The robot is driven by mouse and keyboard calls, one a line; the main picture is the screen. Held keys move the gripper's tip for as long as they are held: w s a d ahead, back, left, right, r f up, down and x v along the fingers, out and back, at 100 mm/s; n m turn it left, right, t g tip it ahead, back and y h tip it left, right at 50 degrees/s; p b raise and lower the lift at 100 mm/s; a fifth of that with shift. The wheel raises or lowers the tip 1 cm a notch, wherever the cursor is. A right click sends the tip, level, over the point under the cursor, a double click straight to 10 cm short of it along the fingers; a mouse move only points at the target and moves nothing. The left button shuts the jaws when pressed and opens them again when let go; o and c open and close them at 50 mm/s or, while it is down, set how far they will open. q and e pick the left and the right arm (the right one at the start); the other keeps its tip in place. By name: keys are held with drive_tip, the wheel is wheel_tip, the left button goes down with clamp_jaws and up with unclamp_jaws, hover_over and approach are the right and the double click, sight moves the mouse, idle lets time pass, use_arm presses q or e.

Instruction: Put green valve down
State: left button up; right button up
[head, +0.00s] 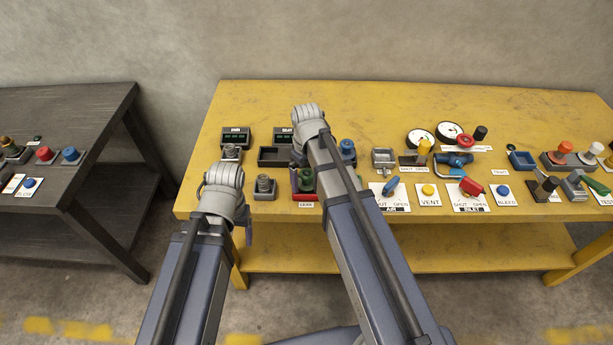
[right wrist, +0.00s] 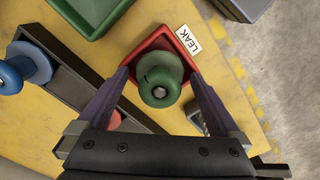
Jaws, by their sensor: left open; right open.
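The green valve (right wrist: 160,78) is a flanged spool standing in a shallow red tray (right wrist: 187,56) with a LEAK label, in the right wrist view. My right gripper (right wrist: 158,74) is open, one finger on each side of the valve; I cannot tell whether they touch it. In the head view the valve (head: 306,179) shows partly beside my right arm, which hides much of the tray and the gripper. My left gripper (head: 248,235) is low at the table's front left, mostly hidden by its own wrist; it is open and holds nothing visible.
A green tray (right wrist: 88,12) and a dark rack with a blue spool (right wrist: 30,68) lie close to the red tray. The yellow table (head: 400,95) carries gauges, valves and labelled buttons on the right. A dark table (head: 70,110) stands at the left.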

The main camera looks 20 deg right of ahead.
sight(307, 172)
wheel_tip(307, 172, up, 13)
drive_tip(key=p, duration=1.2)
drive_tip(key=shift+f, duration=0.2)
drive_tip(key=shift+f, duration=0.2)
wheel_tip(307, 172, down, 12)
drive_tip(key=b, duration=1.2)
drive_tip(key=shift+f, duration=0.15)
